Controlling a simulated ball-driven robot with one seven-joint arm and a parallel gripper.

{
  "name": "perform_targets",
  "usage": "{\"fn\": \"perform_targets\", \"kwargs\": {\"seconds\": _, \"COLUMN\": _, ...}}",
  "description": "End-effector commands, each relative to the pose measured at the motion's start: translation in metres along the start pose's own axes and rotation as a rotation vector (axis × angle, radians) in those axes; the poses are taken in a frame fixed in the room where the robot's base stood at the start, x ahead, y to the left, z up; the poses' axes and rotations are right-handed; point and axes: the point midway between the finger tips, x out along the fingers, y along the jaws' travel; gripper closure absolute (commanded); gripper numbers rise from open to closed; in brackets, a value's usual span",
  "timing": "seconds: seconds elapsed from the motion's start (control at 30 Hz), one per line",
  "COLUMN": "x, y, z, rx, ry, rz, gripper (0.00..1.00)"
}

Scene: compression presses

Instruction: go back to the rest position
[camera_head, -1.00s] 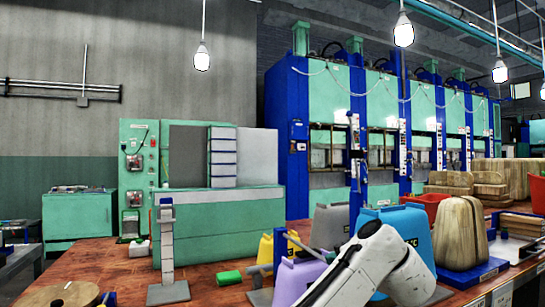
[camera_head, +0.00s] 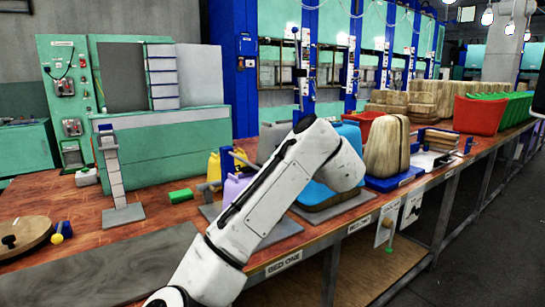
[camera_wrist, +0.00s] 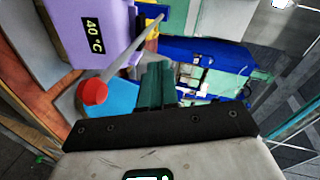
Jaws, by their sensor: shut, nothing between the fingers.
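My gripper (camera_wrist: 157,70) shows at the middle of the wrist view, its two dark green fingers side by side and shut, with nothing visible between them. In the head view my white arm rises from the bottom and bends over the bench front; the gripper itself is hidden there. A purple canister (camera_wrist: 85,30) labelled 40 °C is at the upper left of the wrist view, beside the fingers. A red round knob (camera_wrist: 92,92) on a grey rod is left of the fingers. I cannot tell whether the fingers touch anything.
Blue and green presses (camera_head: 285,35) stand behind. The floor at right (camera_head: 490,220) is clear.

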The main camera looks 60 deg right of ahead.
Motion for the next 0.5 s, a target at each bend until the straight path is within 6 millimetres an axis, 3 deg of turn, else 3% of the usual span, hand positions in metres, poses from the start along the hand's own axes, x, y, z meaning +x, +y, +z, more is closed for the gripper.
{"fn": "perform_targets", "kwargs": {"seconds": 0.2, "x": -0.045, "y": -0.002, "z": -0.001, "rx": -0.002, "ry": 0.002, "rz": -0.003, "gripper": 1.00}}
{"fn": "perform_targets", "kwargs": {"seconds": 0.5, "x": -0.073, "y": -0.003, "z": 0.000, "rx": -0.002, "ry": 0.000, "rz": -0.003, "gripper": 1.00}}
